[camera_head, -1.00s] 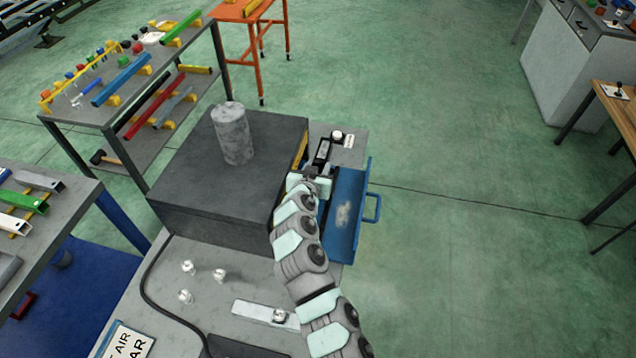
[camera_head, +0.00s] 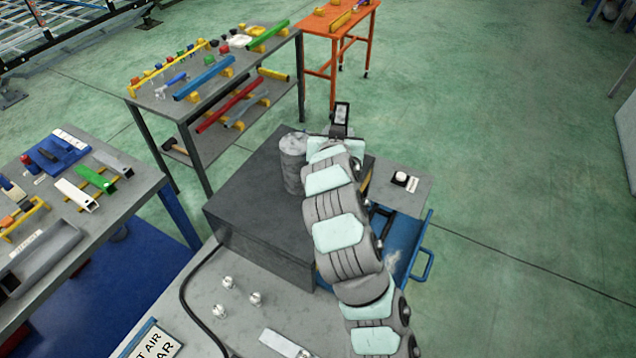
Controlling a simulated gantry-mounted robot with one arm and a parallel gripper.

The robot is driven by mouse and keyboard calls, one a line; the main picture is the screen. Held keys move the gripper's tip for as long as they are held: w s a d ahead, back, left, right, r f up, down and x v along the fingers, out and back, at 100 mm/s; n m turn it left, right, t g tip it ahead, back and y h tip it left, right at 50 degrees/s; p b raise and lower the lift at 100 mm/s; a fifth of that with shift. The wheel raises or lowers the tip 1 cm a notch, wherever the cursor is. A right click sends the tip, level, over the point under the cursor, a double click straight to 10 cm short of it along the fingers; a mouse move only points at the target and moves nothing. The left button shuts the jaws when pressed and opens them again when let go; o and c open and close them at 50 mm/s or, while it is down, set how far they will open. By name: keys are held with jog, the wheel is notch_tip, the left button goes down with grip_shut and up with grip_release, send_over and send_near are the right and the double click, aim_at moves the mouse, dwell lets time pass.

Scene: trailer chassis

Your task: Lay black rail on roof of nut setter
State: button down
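A dark box-shaped machine (camera_head: 258,203), which appears to be the nut setter, stands on the grey bench. Its flat dark roof has a grey cylinder (camera_head: 293,163) standing upright at the back, close beside my arm. My arm crosses in front of the machine's right part and hides much of it. My gripper (camera_head: 340,125) appears beyond the cylinder, near the roof's far edge in the picture. Its small dark end piece is visible, but the fingers cannot be made out. I cannot pick out the black rail with certainty.
A blue open tray or drawer (camera_head: 402,240) with a handle sits right of the machine, beside a button panel (camera_head: 408,186). A rack of coloured rails (camera_head: 205,78) stands behind left. A parts table (camera_head: 75,235) is at left. Open green floor lies right.

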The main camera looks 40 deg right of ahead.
jog(key=shift+w+a+r, duration=0.15)
jog(key=shift+r, duration=0.05)
notch_tip(320, 180, down, 15)
jog(key=p, duration=0.2)
jog(key=shift+a+p, duration=0.15)
jog(key=shift+p, duration=0.25)
jog(key=shift+f, duration=2.25)
jog(key=shift+f, duration=0.1)
jog(key=shift+f, duration=0.15)
jog(key=c, duration=0.9)
grip_release()
jog(key=shift+r+p, duration=0.25)
jog(key=shift+p, duration=0.05)
jog(key=b+v, duration=0.2)
jog(key=v, duration=1)
